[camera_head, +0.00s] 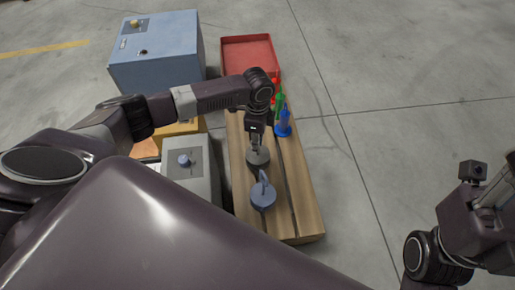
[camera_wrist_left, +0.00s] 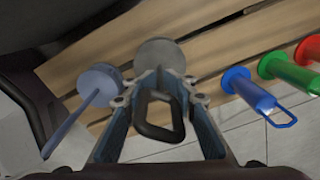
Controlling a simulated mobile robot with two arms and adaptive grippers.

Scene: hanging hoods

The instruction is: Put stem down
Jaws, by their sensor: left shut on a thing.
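My left gripper (camera_head: 257,143) points down over the wooden pallet (camera_head: 300,192). In the left wrist view its fingers (camera_wrist_left: 158,96) are closed around the dark loop handle (camera_wrist_left: 158,118) of a grey stem. The stem's round grey disc (camera_wrist_left: 160,52) shows beyond the fingertips, and in the head view the grey stem (camera_head: 259,158) is at the pallet boards; I cannot tell whether it touches them. A blue-grey stem (camera_head: 263,196) with an upright handle stands on the pallet just nearer. My right gripper (camera_head: 492,205) is partly in view at the right edge, its fingers unclear.
Blue (camera_head: 284,124), green (camera_head: 279,101) and red (camera_head: 275,82) stems stand along the pallet's right edge. A red tray (camera_head: 249,40) lies at the far end. A blue box (camera_head: 156,50) and a grey box (camera_head: 191,172) stand left. The floor at right is clear.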

